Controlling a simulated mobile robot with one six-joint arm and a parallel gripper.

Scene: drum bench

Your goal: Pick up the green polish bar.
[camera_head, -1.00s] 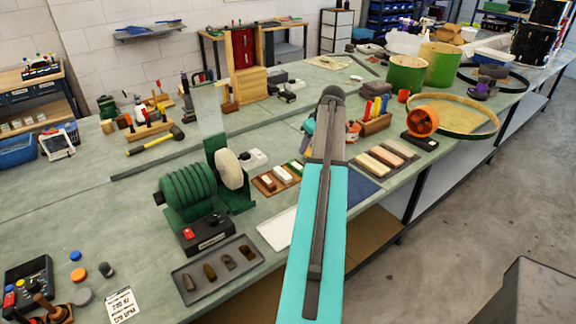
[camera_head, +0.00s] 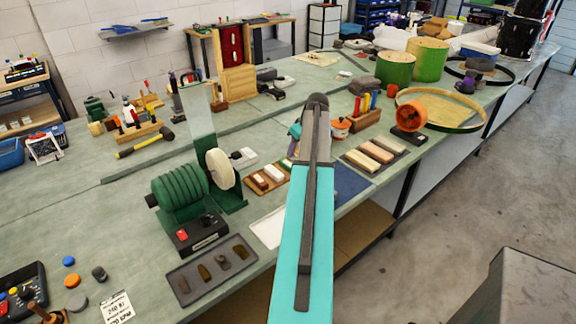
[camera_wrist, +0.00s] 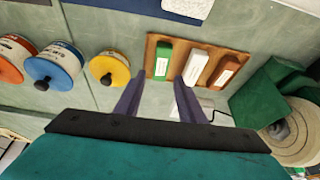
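The green polish bar (camera_wrist: 163,60) with a white label lies at the left end of a wooden tray (camera_wrist: 205,48) in the wrist view. A white bar (camera_wrist: 195,68) and a brown bar (camera_wrist: 226,71) lie to its right. My gripper (camera_wrist: 158,82) is open and empty, its two fingers apart and pointing toward the green bar's end. Whether the fingertips are level with the bar or above it I cannot tell. In the head view my arm covers the gripper and most of the green bar, while the white bar (camera_head: 273,173) and brown bar (camera_head: 260,181) show.
The green buffing machine (camera_head: 180,195) with its pale wheel (camera_head: 221,168) stands left of the tray. A rack of wooden blocks (camera_head: 375,152) and a dark tray (camera_head: 212,270) are nearby.

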